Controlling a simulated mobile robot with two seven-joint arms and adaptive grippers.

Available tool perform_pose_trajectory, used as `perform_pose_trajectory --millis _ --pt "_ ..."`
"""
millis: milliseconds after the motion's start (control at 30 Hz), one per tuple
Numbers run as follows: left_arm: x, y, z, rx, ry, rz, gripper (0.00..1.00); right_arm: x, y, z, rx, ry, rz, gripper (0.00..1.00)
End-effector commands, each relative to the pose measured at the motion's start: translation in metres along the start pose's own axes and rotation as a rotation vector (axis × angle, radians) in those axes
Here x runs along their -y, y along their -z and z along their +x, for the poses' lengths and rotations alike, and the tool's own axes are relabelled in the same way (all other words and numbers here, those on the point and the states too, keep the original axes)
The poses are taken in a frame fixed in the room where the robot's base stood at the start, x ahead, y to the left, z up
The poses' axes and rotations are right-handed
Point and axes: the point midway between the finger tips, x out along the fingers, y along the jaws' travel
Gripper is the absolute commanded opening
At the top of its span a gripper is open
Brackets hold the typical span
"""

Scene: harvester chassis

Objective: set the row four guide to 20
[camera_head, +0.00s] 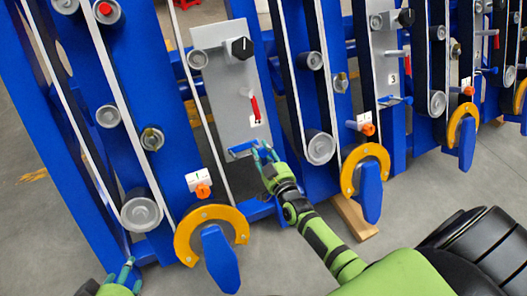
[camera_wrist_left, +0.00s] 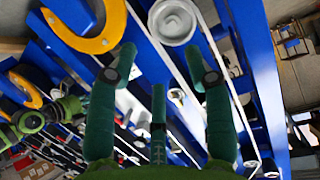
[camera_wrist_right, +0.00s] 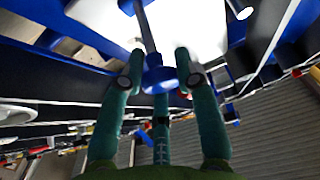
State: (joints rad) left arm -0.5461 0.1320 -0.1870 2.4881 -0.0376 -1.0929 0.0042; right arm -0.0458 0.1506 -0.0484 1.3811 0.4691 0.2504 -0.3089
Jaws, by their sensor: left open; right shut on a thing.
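A grey plate (camera_head: 228,85) hangs on the blue frame, with a black knob (camera_head: 242,48) near its top and a red pointer (camera_head: 255,107) lower down. A small white label below the pointer is too small to read. A blue handle (camera_head: 241,148) sits at the plate's lower end. My right gripper (camera_head: 264,153) is shut on the blue handle, which also shows between its fingers in the right wrist view (camera_wrist_right: 158,78). My left gripper (camera_head: 127,270) is open and empty at the lower left, away from the plate. It also shows in the left wrist view (camera_wrist_left: 160,75).
A similar grey plate marked 3 (camera_head: 386,45) stands to the right. Yellow rings (camera_head: 188,240) with blue arms, belts and grey rollers (camera_head: 141,213) line the frame. The grey floor (camera_head: 400,200) in front is partly clear.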

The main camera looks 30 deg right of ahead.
Motion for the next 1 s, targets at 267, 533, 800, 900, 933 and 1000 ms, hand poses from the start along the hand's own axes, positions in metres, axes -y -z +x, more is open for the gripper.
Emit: perform_pose_trajectory --millis 267,533,800,900,933,1000 --pt "0.006 -0.039 -0.009 0.194 0.009 -0.016 0.51 0.01 0.003 0.001 -0.005 0.002 0.003 0.0" --pt "0.006 -0.041 -0.009 0.2 0.009 -0.017 0.51 0.01 0.003 0.001 -0.007 0.003 0.004 0.0" --pt "0.007 -0.041 -0.008 0.198 0.009 -0.017 0.51 0.01 0.002 0.001 -0.005 0.002 0.003 0.56" --pt "0.006 -0.041 -0.008 0.198 0.009 -0.017 0.51 0.009 0.002 0.001 -0.004 0.001 0.002 0.56" --pt "0.006 -0.041 -0.008 0.198 0.009 -0.017 0.51 0.009 0.001 0.0 -0.003 0.001 0.002 0.56" --pt "0.006 -0.041 -0.009 0.199 0.008 -0.017 0.51 0.009 0.001 -0.003 -0.002 0.001 0.002 0.56"
